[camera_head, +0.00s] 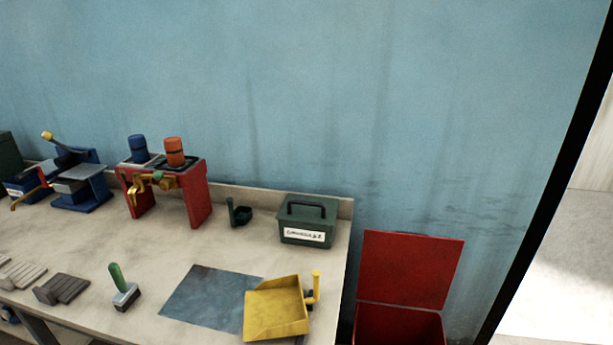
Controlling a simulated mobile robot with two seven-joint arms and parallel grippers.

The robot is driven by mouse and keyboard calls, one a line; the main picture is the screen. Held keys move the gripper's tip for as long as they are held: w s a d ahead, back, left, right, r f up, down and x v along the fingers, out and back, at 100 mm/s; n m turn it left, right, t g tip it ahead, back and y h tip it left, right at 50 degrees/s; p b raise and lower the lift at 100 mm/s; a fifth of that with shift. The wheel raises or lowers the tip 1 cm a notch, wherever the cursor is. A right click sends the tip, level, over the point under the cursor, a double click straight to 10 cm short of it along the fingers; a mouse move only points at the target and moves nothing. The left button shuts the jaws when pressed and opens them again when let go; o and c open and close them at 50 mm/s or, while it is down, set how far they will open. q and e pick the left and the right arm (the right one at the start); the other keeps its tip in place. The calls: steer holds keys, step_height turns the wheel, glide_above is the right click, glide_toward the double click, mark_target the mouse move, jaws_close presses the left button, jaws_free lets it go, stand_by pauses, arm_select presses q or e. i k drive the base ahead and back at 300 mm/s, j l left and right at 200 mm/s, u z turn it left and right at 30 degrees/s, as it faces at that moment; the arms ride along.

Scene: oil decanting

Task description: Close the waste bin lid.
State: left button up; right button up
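The red waste bin (398,325) stands on the right, beside the right end of the workbench. Its lid (410,270) is open and stands upright at the back, against or close to the blue wall. Only the upper part of the bin body shows; the bottom of the picture cuts it off. Neither of my grippers is in view.
The workbench (225,262) bears a green box (307,222), a yellow scoop (275,310), a dark mat (208,297), a green-handled tool (122,290) and a red stand (196,196). A dark door frame (548,190) and bright floor lie right of the bin.

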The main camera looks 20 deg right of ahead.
mark_target(404, 268)
steer(key=z, duration=1.4)
steer(key=k+l+z, duration=0.15)
steer(key=z, duration=0.3)
steer(key=i+l+z, duration=0.15)
steer(key=z, duration=0.15)
steer(key=i+l+z, duration=0.15)
steer(key=z, duration=0.15)
steer(key=l, duration=0.1)
